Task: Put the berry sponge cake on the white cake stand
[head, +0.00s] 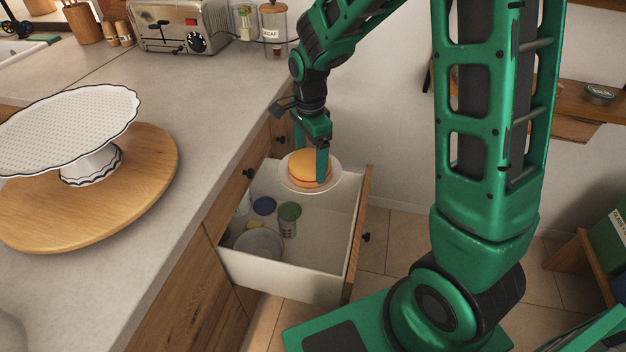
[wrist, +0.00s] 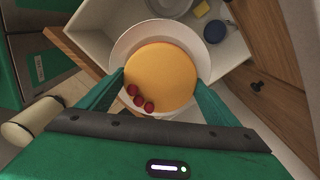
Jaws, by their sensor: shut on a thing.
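The berry sponge cake (head: 303,170) is a round golden layered cake on a white plate (head: 288,181). In the wrist view, the cake (wrist: 165,72) shows several red berries near its front edge. My gripper (head: 312,155) is shut on the cake from above, one finger on each side, over the far part of the open drawer. The plate (wrist: 124,47) shows under the cake; I cannot tell whether it touches anything below. The white cake stand (head: 75,118), scalloped with a dark rim, stands upright and empty on the counter at the left.
The stand is on a round wooden board (head: 140,185). The open drawer (head: 320,235) holds a green cup (head: 288,220), a blue lid (head: 264,206) and a bowl (head: 258,243). A toaster (head: 180,25) and jars (head: 273,22) stand at the back. The counter between board and drawer is clear.

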